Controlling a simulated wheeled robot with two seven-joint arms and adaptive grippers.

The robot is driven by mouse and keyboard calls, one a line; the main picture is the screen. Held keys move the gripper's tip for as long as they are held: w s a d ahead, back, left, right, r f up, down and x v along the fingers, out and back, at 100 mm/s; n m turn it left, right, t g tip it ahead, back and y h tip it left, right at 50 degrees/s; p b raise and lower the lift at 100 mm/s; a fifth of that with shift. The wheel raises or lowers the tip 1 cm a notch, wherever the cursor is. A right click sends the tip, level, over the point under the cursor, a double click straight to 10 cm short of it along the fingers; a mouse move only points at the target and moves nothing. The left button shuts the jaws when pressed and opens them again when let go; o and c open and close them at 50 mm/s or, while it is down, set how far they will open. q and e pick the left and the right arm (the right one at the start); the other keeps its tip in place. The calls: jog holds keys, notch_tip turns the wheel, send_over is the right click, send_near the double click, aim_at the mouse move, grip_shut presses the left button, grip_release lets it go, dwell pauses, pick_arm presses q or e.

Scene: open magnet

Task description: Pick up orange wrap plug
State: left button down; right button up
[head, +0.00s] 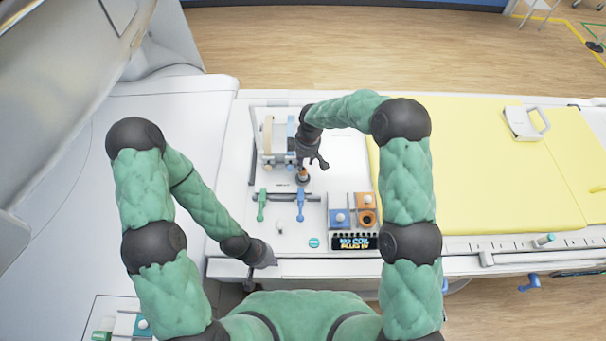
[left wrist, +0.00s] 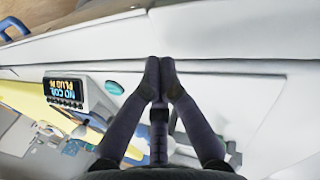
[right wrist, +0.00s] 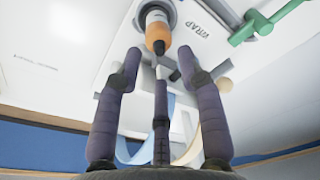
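The orange wrap plug (right wrist: 158,36) stands in a round dark socket beside the printed word WRAP in the right wrist view. In the head view the plug (head: 303,175) shows just below my right gripper (head: 315,161). In the right wrist view my right gripper (right wrist: 159,62) is open, its fingers spread apart just short of the plug, with nothing between them. My left gripper (head: 265,260) is low over the near edge of the white table. In the left wrist view the left gripper (left wrist: 160,68) has its fingertips together and holds nothing.
Green (head: 262,204) and blue (head: 301,204) handles stand on the white table (head: 236,215). A panel with a lit display (head: 354,242) is at the near right. A coil stand (head: 274,140) is behind. Yellow padding (head: 470,175) lies to the right.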

aim_at(303, 174)
jog(key=shift+s+a+f+p, duration=0.1)
jog(key=shift+f+p, duration=0.25)
jog(key=shift+f, duration=1.85)
grip_shut()
